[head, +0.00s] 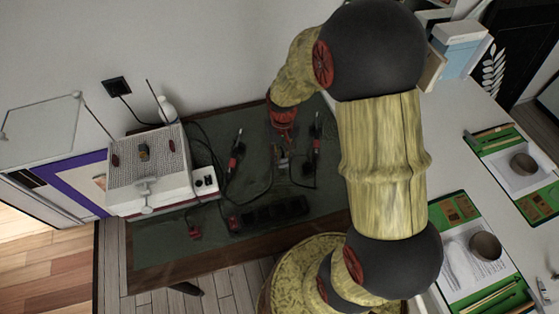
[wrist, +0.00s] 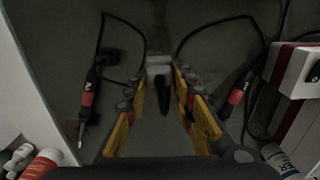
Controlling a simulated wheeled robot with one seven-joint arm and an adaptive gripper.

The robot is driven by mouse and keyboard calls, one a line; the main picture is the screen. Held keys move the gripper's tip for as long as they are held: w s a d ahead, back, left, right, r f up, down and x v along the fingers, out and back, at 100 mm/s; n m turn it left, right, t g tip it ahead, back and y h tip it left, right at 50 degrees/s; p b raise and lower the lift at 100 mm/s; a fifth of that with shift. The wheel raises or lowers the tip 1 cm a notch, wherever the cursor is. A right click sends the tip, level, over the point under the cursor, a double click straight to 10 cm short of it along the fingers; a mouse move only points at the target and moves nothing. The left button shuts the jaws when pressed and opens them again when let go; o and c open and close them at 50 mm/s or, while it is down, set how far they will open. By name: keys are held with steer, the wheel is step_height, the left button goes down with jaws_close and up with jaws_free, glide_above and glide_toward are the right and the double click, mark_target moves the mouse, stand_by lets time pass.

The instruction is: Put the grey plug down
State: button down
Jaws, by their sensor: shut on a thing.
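My gripper (head: 282,138) is over the dark green mat on the workbench, between two red-and-black soldering irons. In the wrist view my gripper (wrist: 163,82) has its yellow-padded fingers on either side of the grey plug (wrist: 159,66), shut on it. The plug's light grey end shows past the fingertips, with a dark part nearer the palm. In the head view the grey plug (head: 281,158) shows small just below the fingers. I cannot tell whether it touches the mat.
One soldering iron (head: 235,158) lies left of my gripper, another (head: 316,148) right, with black cables around. A black power strip (head: 270,212) lies nearer. A white perforated box (head: 148,178) stands at left. Green mat (head: 165,245) is bare at the near left.

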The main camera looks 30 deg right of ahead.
steer(key=w+f, duration=0.1)
steer(key=f, duration=0.1)
steer(key=w+f+b, duration=0.1)
steer(key=w+d+f, duration=0.1)
steer(key=w+f, duration=0.1)
steer(key=shift+f+b, duration=0.3)
steer(key=shift+w+d+f+b, duration=0.1)
steer(key=shift+f+b, duration=0.6)
steer(key=shift+f, duration=0.8)
steer(key=shift+f, duration=0.1)
steer(key=shift+f, duration=0.5)
steer(key=c, duration=1.5)
jaws_free()
steer(key=shift+r, duration=0.1)
